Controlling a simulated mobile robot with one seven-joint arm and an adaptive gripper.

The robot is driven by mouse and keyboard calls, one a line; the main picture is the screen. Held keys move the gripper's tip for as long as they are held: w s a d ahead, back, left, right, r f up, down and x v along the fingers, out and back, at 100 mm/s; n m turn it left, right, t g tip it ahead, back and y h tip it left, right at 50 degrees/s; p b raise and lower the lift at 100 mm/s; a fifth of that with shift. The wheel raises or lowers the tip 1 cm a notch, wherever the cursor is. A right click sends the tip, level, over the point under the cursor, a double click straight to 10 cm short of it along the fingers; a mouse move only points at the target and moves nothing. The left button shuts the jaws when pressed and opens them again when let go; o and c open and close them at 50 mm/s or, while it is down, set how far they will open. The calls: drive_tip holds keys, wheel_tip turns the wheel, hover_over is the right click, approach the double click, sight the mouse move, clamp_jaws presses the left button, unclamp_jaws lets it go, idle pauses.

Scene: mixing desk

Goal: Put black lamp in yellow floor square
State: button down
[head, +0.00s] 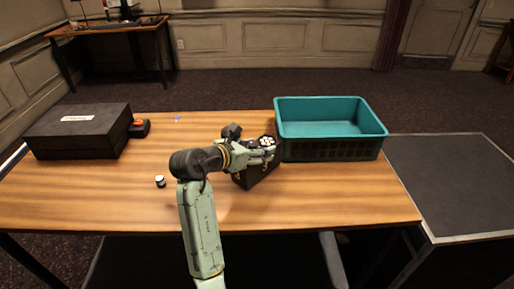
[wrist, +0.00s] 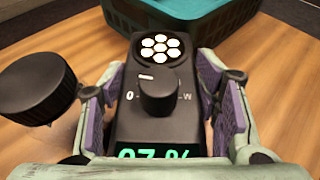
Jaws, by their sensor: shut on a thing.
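A black box-shaped device, apparently the black lamp (head: 257,174), is at mid-table, left of the teal crate. In the wrist view the lamp (wrist: 157,120) shows a cluster of white round lights, a knob and a green-lit display, partly cut off by the lower edge. My gripper (head: 262,150) is shut on it; in the wrist view its purple pads (wrist: 228,103) press from both sides. I cannot tell whether its base touches the table. No yellow floor square shows in either view.
The teal crate (head: 330,145) stands close right of the lamp. A round black object (head: 232,131) is beside my gripper. A black case (head: 80,131), a small black item with red (head: 140,128) and a small jar (head: 160,181) are at left. A dark platform (head: 455,185) stands right.

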drive_tip(key=c, duration=0.6)
unclamp_jaws()
drive_tip(key=b+v, duration=0.2)
drive_tip(key=v, duration=1)
drive_tip(key=shift+s, duration=0.1)
